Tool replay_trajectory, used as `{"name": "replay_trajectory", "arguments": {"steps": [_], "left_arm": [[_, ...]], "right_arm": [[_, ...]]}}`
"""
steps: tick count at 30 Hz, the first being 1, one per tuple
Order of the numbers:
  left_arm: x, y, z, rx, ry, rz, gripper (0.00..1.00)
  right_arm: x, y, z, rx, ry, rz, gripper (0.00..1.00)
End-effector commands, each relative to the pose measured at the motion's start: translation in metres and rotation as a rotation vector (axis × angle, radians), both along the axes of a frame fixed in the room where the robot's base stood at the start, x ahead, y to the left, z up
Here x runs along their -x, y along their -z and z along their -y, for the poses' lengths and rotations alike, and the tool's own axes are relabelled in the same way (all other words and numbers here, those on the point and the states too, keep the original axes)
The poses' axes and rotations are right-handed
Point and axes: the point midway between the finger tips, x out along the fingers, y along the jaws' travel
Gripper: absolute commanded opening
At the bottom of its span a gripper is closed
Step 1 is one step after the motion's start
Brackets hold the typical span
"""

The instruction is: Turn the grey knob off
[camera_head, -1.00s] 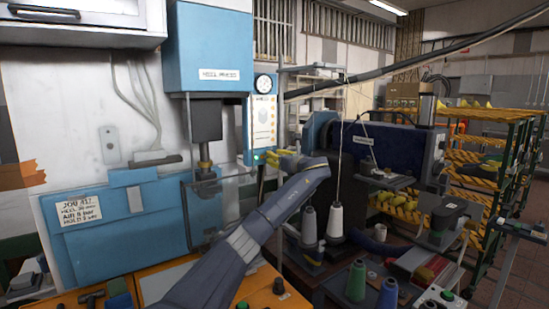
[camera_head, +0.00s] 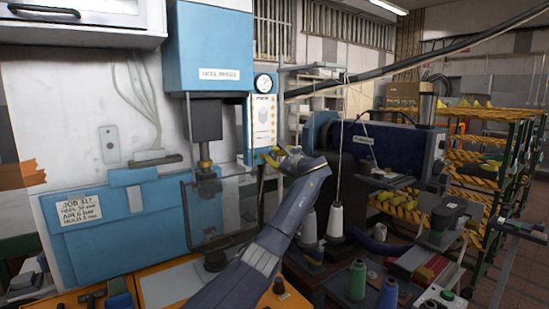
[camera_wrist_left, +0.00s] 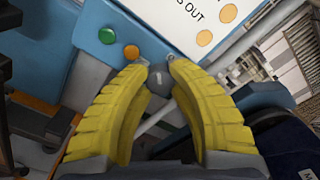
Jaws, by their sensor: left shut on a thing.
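The grey knob (camera_wrist_left: 158,80) sits at the lower edge of the control panel (camera_wrist_left: 165,30) in the left wrist view, between my yellow fingertips. My left gripper (camera_wrist_left: 158,72) is shut on it, with a fingertip on each side. In the head view my left gripper (camera_head: 272,158) is at the bottom of the white-and-blue panel (camera_head: 263,115) beside the heel press. The knob is hidden behind the fingers there. How far the knob is turned is hard to tell. My right gripper is not in view.
A green button (camera_wrist_left: 107,36) and an orange button (camera_wrist_left: 131,52) sit close beside the knob. A pressure gauge (camera_head: 263,83) tops the panel. The blue press (camera_head: 208,50) stands left, with a clear guard (camera_head: 225,205) below. Thread cones (camera_head: 336,220) stand right of my arm.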

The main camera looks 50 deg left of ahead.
Motion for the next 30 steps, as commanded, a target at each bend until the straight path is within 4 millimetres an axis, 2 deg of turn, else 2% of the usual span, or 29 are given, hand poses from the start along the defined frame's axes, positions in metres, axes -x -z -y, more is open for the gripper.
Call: {"name": "replay_trajectory", "arguments": {"steps": [18,30], "left_arm": [[0.0022,0.0002,-0.0003,0.050,-0.003,0.553,0.00],[0.0028,0.0011,-0.0009,0.067,-0.005,0.757,0.00]], "right_arm": [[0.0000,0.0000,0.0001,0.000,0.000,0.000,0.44],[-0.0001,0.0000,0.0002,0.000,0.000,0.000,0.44]]}}
